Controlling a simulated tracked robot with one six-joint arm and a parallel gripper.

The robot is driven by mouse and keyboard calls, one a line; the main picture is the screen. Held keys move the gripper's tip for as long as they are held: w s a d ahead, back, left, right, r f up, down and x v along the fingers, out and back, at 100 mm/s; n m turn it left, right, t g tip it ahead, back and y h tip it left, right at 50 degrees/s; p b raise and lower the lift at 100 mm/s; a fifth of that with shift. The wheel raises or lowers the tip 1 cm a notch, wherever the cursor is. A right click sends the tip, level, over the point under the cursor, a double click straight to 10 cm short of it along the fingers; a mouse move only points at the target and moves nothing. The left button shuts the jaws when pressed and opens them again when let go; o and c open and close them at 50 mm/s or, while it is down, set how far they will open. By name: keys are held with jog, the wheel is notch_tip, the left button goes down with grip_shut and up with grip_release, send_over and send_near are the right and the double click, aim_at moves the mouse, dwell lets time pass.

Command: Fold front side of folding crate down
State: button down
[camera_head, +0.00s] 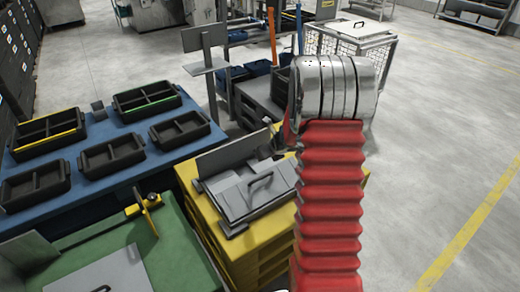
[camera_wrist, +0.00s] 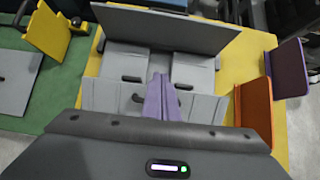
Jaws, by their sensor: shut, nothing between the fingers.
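The grey folding crate (camera_head: 240,205) lies on a yellow stand. In the head view, one long panel (camera_head: 232,152) stands up along its far edge; the panels before it lie folded low, with a dark handle (camera_head: 260,182) on top. In the wrist view, the raised long panel (camera_wrist: 165,26) crosses the top, and low panels (camera_wrist: 100,95) with dark handle slots lie in front of it. My gripper (camera_wrist: 162,80) shows there as purple fingers, shut and empty, over the middle of the low panels. Whether it touches them I cannot tell. In the head view my arm hides it.
The yellow stand (camera_head: 245,262) has a green table (camera_head: 175,250) on its left and a blue table (camera_head: 75,150) with black trays beyond. In the wrist view, an orange panel (camera_wrist: 254,108) and a purple panel (camera_wrist: 286,68) stand right of the crate. Open floor lies right.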

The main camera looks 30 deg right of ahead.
jog(key=shift+w+r, duration=0.15)
jog(key=shift+r, duration=1.3)
jog(key=shift+d, duration=0.1)
jog(key=s+d+f+m, duration=0.45)
jog(key=s+f, duration=0.35)
jog(key=s, duration=0.5)
jog(key=shift+s+a+r+n+t, duration=0.25)
jog(key=shift+s+a+n+t, duration=0.3)
jog(key=shift+s+n+t, duration=0.15)
jog(key=shift+s+a+r+n+t, duration=0.3)
jog(key=shift+s+a+n+t, duration=0.25)
jog(key=shift+n+t, duration=0.15)
jog(key=shift+s+a+r+n+t, duration=0.25)
jog(key=shift+s+a+n+t, duration=0.25)
jog(key=shift+s+n+t, duration=0.2)
jog(key=shift+w, duration=0.15)
